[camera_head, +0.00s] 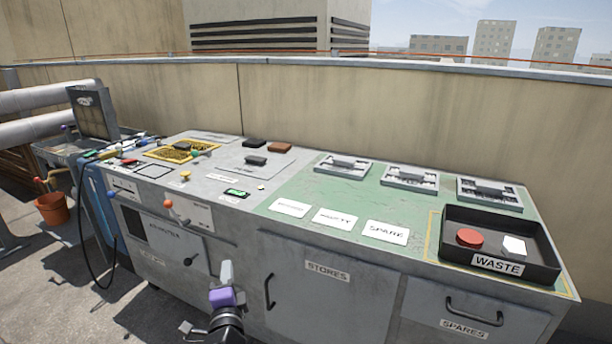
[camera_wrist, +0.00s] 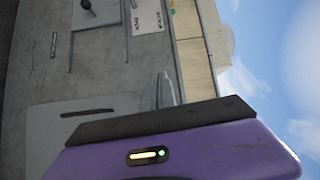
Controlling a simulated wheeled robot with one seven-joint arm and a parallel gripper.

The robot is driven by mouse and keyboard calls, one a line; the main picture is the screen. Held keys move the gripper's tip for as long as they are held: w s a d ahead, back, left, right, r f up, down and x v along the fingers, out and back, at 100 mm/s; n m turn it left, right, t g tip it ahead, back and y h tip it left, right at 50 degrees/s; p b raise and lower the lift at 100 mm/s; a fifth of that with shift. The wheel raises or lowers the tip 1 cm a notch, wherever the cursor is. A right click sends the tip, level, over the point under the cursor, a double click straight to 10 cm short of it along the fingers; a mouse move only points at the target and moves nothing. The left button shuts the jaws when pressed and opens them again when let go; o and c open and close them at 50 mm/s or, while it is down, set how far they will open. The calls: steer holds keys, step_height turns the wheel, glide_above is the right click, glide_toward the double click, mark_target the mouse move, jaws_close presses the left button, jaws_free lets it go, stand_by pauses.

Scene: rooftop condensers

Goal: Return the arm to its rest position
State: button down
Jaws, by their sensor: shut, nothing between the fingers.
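My gripper (camera_head: 227,270) shows at the bottom centre of the head view, in front of the grey cabinet front and left of the STORES door. Its grey fingers point up and are together, with nothing between them. The purple gripper body is just below the fingers, and my dark arm runs down out of the frame. In the wrist view the fingers (camera_wrist: 164,90) also show together and empty, with the cabinet front behind them turned sideways.
The bench (camera_head: 300,190) carries a black WASTE tray (camera_head: 555,268) at right, holding a red round piece (camera_head: 470,237) and a white piece (camera_head: 514,246). A red-knobbed lever (camera_head: 168,204) and the STORES door handle (camera_head: 269,291) stick out near my gripper.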

step_height(320, 180, up, 5)
steer(key=d+n+t, duration=0.1)
steer(key=n, duration=0.1)
steer(key=s+d+f+n, duration=0.2)
steer(key=s+d+n, duration=0.2)
steer(key=s+d, duration=0.45)
steer(key=s+d+f+n+t, duration=0.1)
steer(key=s+d+f+n, duration=0.3)
steer(key=d, duration=0.7)
steer(key=s+d+n, duration=0.3)
steer(key=s+d, duration=0.5)
steer(key=d, duration=0.2)
steer(key=s+d+g+h, duration=0.2)
steer(key=s+d, duration=0.3)
steer(key=s, duration=0.6)
steer(key=s+d+r+g+h, duration=0.15)
steer(key=s+d, duration=0.25)
steer(key=s, duration=0.7)
steer(key=s+d+g+h, duration=0.15)
steer(key=s+d, duration=0.35)
steer(key=s, duration=0.6)
step_height(320, 180, up, 21)
steer(key=p, duration=2.1)
steer(key=shift+r+h, duration=0.2)
steer(key=shift+h, duration=0.1)
